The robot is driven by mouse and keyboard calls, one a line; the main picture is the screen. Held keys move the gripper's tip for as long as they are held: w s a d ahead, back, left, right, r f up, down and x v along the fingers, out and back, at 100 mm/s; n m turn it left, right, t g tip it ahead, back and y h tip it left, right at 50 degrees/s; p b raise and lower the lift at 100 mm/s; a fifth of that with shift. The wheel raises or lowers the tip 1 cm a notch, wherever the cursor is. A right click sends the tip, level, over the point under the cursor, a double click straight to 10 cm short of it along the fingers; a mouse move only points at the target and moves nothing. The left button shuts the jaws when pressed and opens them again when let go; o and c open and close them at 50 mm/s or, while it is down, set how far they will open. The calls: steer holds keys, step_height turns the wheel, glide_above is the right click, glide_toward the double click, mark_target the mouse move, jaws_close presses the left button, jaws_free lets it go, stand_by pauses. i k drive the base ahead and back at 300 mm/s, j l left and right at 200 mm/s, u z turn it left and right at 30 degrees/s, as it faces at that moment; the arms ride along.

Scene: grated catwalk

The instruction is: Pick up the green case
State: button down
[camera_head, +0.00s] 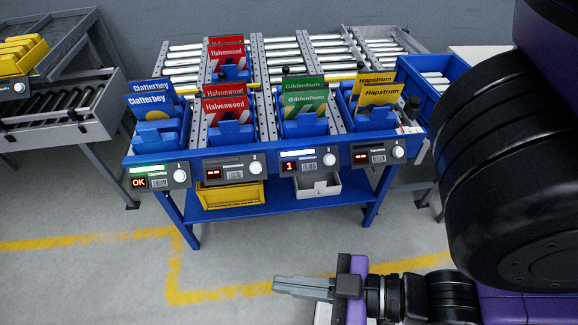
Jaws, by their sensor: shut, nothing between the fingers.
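Green cases (305,103) labelled "Gildenhurn" stand in the third blue holder from the left on the blue rack, one partly behind the other. My gripper (279,285) is low in front of the rack, over the floor, pointing left. Its fingers are shut and empty, well apart from the green cases.
Blue "Clatterbey" (150,101), red "Halvenwood" (226,108) and yellow "Hapstrum" (379,95) cases stand in neighbouring holders. A yellow bin (231,196) and a grey bin (317,187) sit on the lower shelf. A roller conveyor (60,105) stands at left. The floor in front is clear.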

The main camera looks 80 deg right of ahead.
mark_target(314, 99)
steer(key=z, duration=1.6)
